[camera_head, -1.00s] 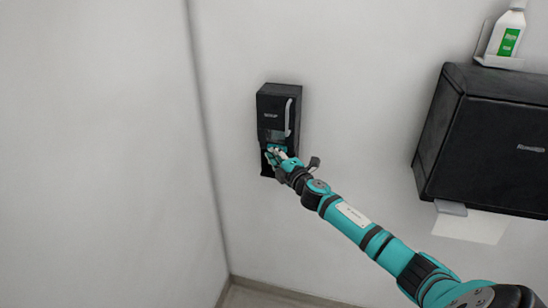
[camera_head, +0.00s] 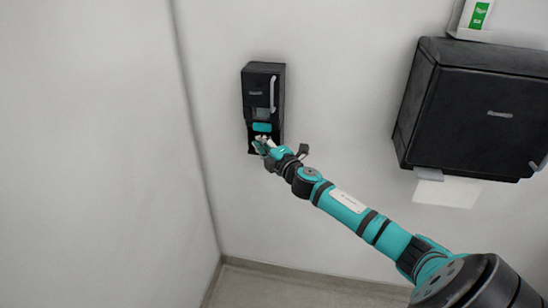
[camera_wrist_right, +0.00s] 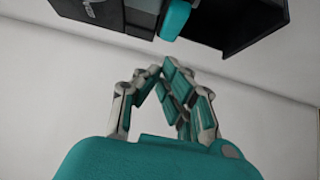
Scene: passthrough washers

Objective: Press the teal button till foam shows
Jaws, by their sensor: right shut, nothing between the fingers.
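A black soap dispenser (camera_head: 261,82) is mounted on the wall, left of centre in the head view. Its teal button (camera_head: 262,127) is on the lower front and fully in sight. My right gripper (camera_head: 260,146) is shut and empty, just below the button in the picture. In the right wrist view the button (camera_wrist_right: 175,19) is at the top edge, and the closed fingertips (camera_wrist_right: 168,68) point up towards it with a gap between. The gripper partly hides the dispenser's lower part, and no foam is visible. My left gripper is out of view.
A large black paper towel dispenser (camera_head: 470,105) hangs on the wall at right, with a white paper sheet (camera_head: 446,192) below it. A wall corner is left of the soap dispenser; the wall between the dispensers is bare.

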